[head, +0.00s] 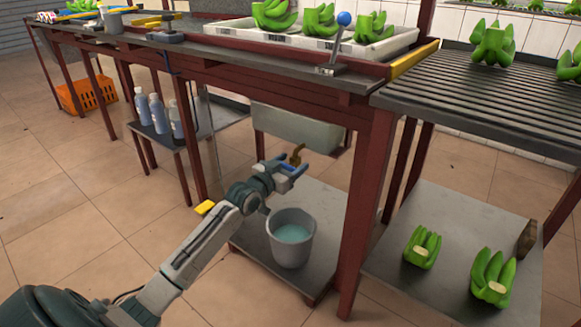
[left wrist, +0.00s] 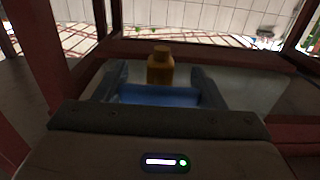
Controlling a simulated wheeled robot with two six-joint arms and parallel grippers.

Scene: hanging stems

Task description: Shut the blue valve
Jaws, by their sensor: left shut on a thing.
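The blue valve has a flat blue handle (left wrist: 158,96) and a brass body (left wrist: 160,68), which stands just beyond the handle in the left wrist view. In the head view the brass part (head: 296,153) shows under the bench, in front of the grey sink. My left gripper (head: 290,172) is shut on the blue handle, with one finger at each end of it. The handle lies crosswise between the fingers in the wrist view. Most of the handle is hidden by the gripper in the head view. My right gripper is not in view.
A grey bucket (head: 291,248) of water stands on a low shelf below my left gripper. The sink (head: 300,130) hangs behind it. A red bench leg (head: 368,210) rises close on the right. A lever with a blue knob (head: 344,19) stands on the bench top.

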